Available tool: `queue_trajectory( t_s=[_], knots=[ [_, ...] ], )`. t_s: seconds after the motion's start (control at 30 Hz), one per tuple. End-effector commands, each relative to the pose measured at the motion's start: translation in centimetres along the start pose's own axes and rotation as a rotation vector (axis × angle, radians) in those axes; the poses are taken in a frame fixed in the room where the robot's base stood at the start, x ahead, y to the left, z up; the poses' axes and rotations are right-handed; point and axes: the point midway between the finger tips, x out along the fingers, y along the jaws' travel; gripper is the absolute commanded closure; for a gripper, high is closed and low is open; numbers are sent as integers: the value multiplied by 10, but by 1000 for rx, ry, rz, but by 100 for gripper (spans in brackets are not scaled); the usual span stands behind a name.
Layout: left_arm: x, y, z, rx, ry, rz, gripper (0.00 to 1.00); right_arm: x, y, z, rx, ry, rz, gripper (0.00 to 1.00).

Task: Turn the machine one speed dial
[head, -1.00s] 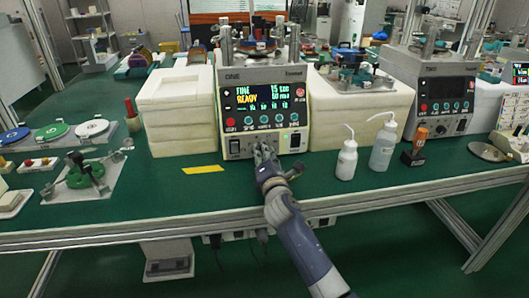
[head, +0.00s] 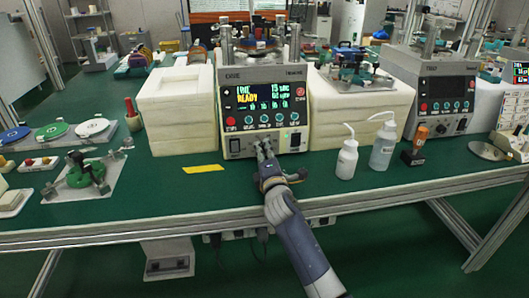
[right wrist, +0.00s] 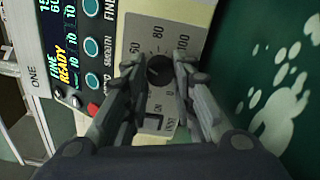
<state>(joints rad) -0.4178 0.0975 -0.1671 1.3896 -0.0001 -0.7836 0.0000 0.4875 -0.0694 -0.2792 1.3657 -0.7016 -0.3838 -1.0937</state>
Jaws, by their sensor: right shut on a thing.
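Machine one (head: 262,95) is a cream control box on the green bench, its lit screen (head: 263,96) showing READY. Its speed dial (right wrist: 159,71) is a black round knob on a grey scale plate (right wrist: 150,38) marked 60, 80 and 100 in the right wrist view. My right gripper (head: 264,150) is at the lower front of the machine in the head view. In the right wrist view its two fingers (right wrist: 160,75) stand on either side of the dial, shut on it. In the head view the gripper hides the dial. My left gripper is not in view.
White block stacks (head: 180,112) flank the machine on both sides. Two clear bottles (head: 347,160) stand to the right, by an orange-topped item (head: 420,138). A second, similar machine (head: 435,95) is farther right. A yellow strip (head: 203,169) lies on open bench at left.

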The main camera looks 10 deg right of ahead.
Motion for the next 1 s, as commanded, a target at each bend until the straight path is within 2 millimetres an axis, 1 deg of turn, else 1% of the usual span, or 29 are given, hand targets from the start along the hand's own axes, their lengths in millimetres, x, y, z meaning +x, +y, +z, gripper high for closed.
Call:
queue_trajectory(
  t_s=[0.13, 0.17, 0.2, 0.23, 0.27, 0.5, 0.6, 0.67, 0.77, 0.83, 1.0],
  knots=[
    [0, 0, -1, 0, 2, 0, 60, 0, -2, 0, -1, 0, -5, 100],
    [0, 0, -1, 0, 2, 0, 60, 0, -2, 0, -1, 0, -5, 74],
    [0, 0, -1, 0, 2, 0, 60, 0, -2, -1, -1, 0, -5, 65],
    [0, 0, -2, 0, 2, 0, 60, 0, -2, 0, -1, 0, -4, 58],
    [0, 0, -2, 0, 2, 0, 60, 0, -2, 0, -1, 0, -4, 55],
    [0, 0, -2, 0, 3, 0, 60, 0, -1, 0, -2, 0, -2, 55],
    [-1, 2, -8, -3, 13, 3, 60, -1, -1, 0, -2, 0, -1, 55],
    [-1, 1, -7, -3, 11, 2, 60, -3, -1, 0, -2, 0, -1, 55],
    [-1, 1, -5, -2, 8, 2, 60, -10, -1, 0, -3, -1, 0, 55],
    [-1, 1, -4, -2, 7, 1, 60, -19, -1, 0, -3, 0, -1, 55],
    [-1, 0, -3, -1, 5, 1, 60, -46, -2, 0, -3, 1, -1, 55]
  ],
)
